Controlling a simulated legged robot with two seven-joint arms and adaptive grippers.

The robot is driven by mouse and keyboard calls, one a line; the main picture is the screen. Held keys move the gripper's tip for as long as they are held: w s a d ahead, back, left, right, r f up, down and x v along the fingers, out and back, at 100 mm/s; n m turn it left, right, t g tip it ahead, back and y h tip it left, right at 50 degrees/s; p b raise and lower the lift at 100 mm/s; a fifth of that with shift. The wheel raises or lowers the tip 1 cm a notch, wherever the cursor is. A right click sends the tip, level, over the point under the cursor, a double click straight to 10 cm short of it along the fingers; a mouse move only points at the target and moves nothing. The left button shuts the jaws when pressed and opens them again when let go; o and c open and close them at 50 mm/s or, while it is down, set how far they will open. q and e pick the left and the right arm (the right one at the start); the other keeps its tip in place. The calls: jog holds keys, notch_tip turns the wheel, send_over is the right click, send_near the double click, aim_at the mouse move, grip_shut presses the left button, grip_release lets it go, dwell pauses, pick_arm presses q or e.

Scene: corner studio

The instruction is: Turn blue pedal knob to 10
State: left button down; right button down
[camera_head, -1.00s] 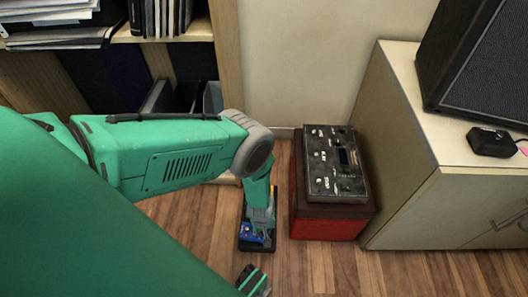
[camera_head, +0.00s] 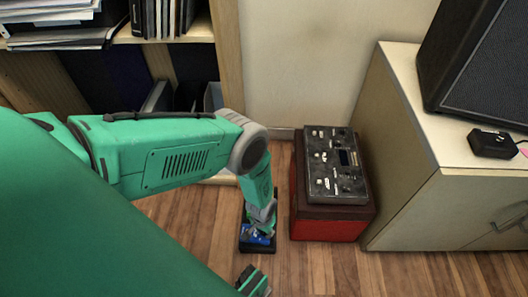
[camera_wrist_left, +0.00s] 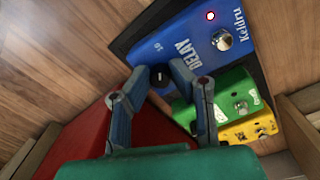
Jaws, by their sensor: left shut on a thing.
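The blue delay pedal (camera_wrist_left: 205,45) lies on a black board on the floor. It also shows in the head view (camera_head: 258,241), partly hidden by my arm. Its small black knob (camera_wrist_left: 159,76) sits near the printed 10. My left gripper (camera_wrist_left: 160,72) is shut on the knob, one finger on each side of it. In the head view, my left gripper (camera_head: 263,229) comes down over the pedal. The knob's pointer is too small to read.
Green (camera_wrist_left: 222,98) and yellow (camera_wrist_left: 250,130) pedals sit beside the blue one on the black board (camera_wrist_left: 128,42). A red box (camera_head: 325,228) with a dark control unit (camera_head: 335,165) stands right of the board. A cabinet (camera_head: 430,205) stands farther right. Wood floor is bare in front.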

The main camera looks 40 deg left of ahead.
pick_arm(q)
jog(key=shift+d+m, duration=0.1)
jog(key=shift+m, duration=1.2)
jog(key=c, duration=1.4)
grip_release()
jog(key=shift+c, duration=0.2)
jog(key=shift+w+r, duration=0.15)
jog(key=shift+r, duration=0.4)
notch_tip(320, 180, up, 11)
jog(key=shift+a+f, duration=0.15)
jog(key=shift+a, duration=0.15)
